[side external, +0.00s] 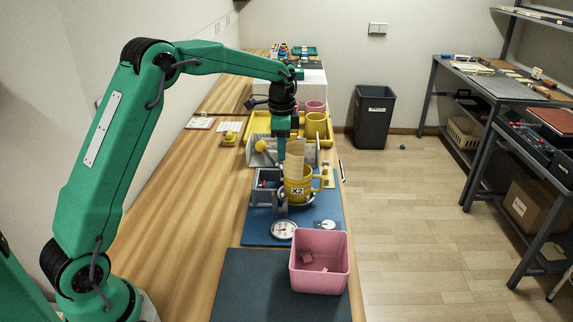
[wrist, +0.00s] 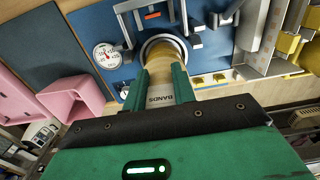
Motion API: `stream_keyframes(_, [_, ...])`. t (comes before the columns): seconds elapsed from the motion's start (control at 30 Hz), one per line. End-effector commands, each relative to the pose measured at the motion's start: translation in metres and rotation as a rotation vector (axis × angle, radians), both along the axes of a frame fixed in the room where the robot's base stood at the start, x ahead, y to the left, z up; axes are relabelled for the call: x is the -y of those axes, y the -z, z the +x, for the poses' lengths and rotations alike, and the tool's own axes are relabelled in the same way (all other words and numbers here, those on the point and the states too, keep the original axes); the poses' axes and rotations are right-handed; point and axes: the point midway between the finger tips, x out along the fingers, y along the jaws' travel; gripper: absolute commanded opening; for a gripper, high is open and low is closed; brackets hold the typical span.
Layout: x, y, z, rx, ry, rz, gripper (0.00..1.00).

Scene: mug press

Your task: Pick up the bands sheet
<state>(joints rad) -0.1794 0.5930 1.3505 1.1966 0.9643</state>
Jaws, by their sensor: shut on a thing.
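The bands sheet (wrist: 161,88), pale with the printed word BANDS, is between the two green fingers of my gripper (wrist: 163,86), which is shut on it. In the side view my gripper (side external: 283,150) points down beside the pale, upright sheet (side external: 297,158). The sheet stands at the yellow mug (side external: 300,188) marked X2. I cannot tell whether its lower edge is inside the mug or in front of it. The mug is at the grey press (side external: 265,188) on the blue mat (side external: 258,230). In the wrist view, the sheet and fingers partly hide the round mug area.
A round dial (side external: 284,230) lies on the mat. A pink bin (side external: 319,262) with small pink pieces stands at the front. A yellow tray (side external: 258,124) with another yellow mug (side external: 316,124) is behind.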

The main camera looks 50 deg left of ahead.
Motion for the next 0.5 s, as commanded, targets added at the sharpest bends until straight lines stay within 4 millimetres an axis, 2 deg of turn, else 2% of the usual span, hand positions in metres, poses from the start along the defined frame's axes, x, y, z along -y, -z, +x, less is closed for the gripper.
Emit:
stream_keyframes(0.2, [0.000,-0.018,0.000,0.000,0.000,0.000,0.00])
stream_keyframes(0.5, [0.000,-0.020,0.000,-0.001,0.000,-0.001,0.00])
